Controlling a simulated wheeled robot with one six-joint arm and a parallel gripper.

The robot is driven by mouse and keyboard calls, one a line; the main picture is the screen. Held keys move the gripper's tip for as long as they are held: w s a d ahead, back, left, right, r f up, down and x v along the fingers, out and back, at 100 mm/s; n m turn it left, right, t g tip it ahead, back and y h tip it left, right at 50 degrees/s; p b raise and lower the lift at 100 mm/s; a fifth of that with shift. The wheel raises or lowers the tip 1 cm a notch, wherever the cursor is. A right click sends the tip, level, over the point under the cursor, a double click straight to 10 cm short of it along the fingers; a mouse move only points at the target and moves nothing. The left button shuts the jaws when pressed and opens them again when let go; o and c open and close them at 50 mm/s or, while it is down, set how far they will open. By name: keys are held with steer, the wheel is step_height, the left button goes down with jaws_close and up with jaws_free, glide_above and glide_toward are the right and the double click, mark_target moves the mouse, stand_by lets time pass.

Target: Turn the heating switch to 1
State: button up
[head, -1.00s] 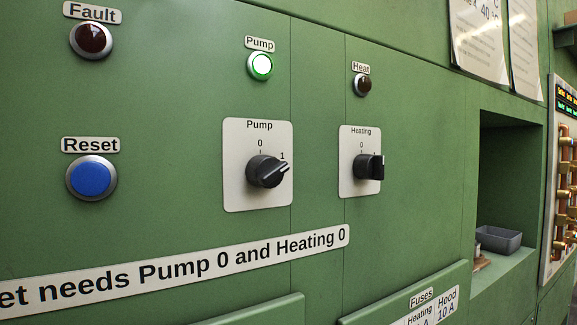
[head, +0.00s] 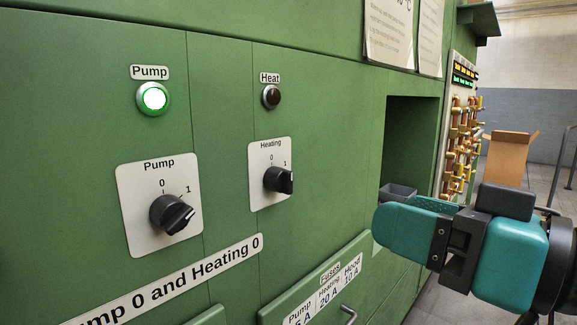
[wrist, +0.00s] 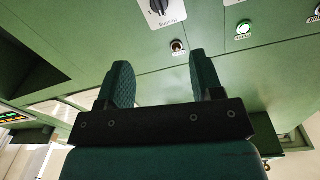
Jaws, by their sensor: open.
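The heating switch (head: 279,180) is a black rotary knob on a pale plate marked 0 and 1, on the green panel in the head view. Its grip juts to the right; which mark it points to is hard to tell. The dark Heat lamp (head: 271,96) is above it. In the wrist view, turned upside down, the heating plate (wrist: 170,16) is cut by the top edge and the lamp (wrist: 177,47) is below it. My gripper (head: 392,222) is open and empty, right of and lower than the switch, apart from it. Both fingers (wrist: 160,72) show in the wrist view.
The pump switch (head: 172,214) is left of the heating switch, under a lit green lamp (head: 153,98). A fuse cover (head: 318,283) juts out below. The space before the heating switch is clear.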

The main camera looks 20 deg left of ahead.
mark_target(290, 184)
steer(key=p+x, duration=1.2)
steer(key=x, duration=0.3)
steer(key=shift+w+a, duration=0.2)
steer(key=shift+a, duration=0.1)
steer(key=shift+w+a+f, duration=0.1)
steer(key=shift+w+a, duration=0.05)
steer(key=shift+a, duration=0.2)
steer(key=shift+c, duration=0.3)
steer(key=c, duration=0.9)
steer(key=shift+o, duration=0.2)
